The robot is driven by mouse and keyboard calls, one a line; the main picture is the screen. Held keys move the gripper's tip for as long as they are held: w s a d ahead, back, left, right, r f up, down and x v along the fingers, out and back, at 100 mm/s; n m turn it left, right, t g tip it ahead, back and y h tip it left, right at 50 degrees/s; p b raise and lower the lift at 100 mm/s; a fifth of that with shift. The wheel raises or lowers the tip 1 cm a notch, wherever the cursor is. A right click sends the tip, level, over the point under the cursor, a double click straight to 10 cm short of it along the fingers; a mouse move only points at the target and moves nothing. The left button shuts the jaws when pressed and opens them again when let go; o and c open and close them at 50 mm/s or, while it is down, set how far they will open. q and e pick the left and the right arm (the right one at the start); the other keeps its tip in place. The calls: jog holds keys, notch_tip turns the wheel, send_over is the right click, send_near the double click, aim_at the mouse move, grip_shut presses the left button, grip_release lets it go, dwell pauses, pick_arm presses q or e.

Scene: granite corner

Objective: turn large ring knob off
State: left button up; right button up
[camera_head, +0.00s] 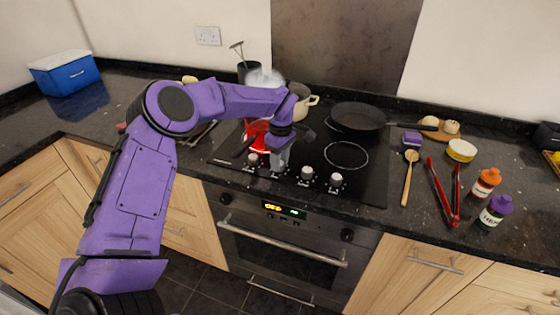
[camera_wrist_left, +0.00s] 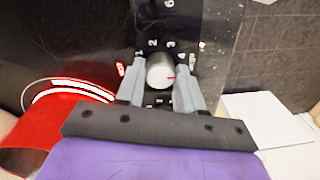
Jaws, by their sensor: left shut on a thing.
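My left gripper (camera_head: 280,160) reaches down over the front of the black hob (camera_head: 375,185). In the left wrist view its two grey fingers (camera_wrist_left: 160,88) are shut on a pale round knob (camera_wrist_left: 160,72), one on each side. The knob has a red pointer mark on its right side. White dial numbers are printed around it, and a red-lit mark (camera_wrist_left: 120,69) shows at its left. Behind the gripper, a hob ring glows red beside a red pot (camera_head: 256,132), which the arm partly hides. My right gripper is not in view.
Other knobs stand in the row, at left (camera_head: 253,160) and right (camera_head: 307,173). A black pan (camera_head: 357,118) and a cream pot (camera_head: 304,103) are at the back.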

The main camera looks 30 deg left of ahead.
pick_arm(q)
jog(key=n+b, duration=0.1)
jog(key=n, duration=0.3)
jog(key=shift+n, duration=0.3)
jog(key=n+b, duration=0.2)
jog(key=n, duration=0.2)
jog(key=shift+a, duration=0.1)
jog(key=n+b, duration=0.2)
jog(key=n, duration=0.3)
jog(key=shift+f+h, duration=0.1)
jog(key=shift+h, duration=0.2)
jog(key=n+b, duration=0.3)
jog(key=n, duration=0.1)
jog(key=shift+n+t, duration=0.3)
jog(key=n+b, duration=0.3)
jog(key=n, duration=0.1)
jog(key=shift+f+n, duration=0.1)
jog(key=shift+n, duration=0.2)
jog(key=n+b, duration=0.3)
jog(key=n, duration=0.1)
jog(key=shift+s+b, duration=0.1)
jog(key=shift+b, duration=0.3)
jog(key=n+b, duration=0.4)
jog(key=n, duration=0.1)
jog(key=shift+n+t, duration=0.3)
jog(key=shift+n, duration=0.1)
jog(key=shift+n+b, duration=1.6)
jog(key=shift+n, duration=0.4)
jog(key=shift+r, duration=0.2)
